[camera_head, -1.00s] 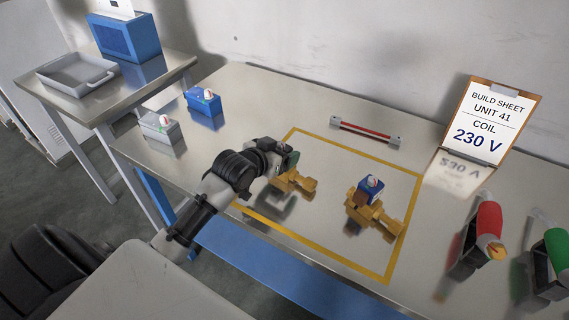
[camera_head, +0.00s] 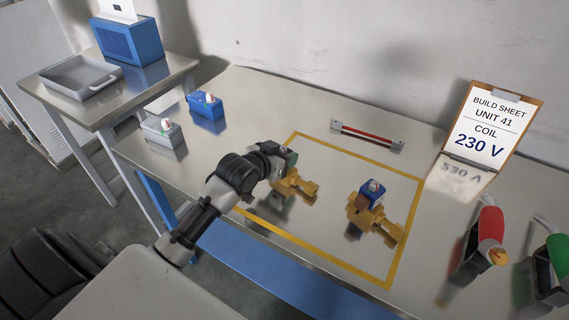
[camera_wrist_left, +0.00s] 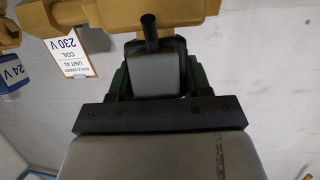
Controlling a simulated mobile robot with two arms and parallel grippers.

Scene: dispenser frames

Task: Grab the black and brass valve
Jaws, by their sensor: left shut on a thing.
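The black and brass valve (camera_head: 301,187) stands inside the yellow outline on the table, its brass body showing to the right of my left gripper (camera_head: 284,161). My left gripper is shut on the valve's dark upper part, which it largely hides in the head view. In the left wrist view, a dark block with a black pin (camera_wrist_left: 150,34) sits between the green-edged fingers (camera_wrist_left: 157,80), with the brass body (camera_wrist_left: 175,14) beyond it. My right gripper is not in view.
A second brass valve (camera_head: 383,224) with a blue coil (camera_head: 371,195) stands close on the right. A red bar (camera_head: 366,135) lies behind. A build sheet (camera_head: 483,125) reads 230 V. Blue (camera_head: 205,105) and grey (camera_head: 163,133) blocks stand left. Red (camera_head: 491,238) and green (camera_head: 557,256) tools stand right.

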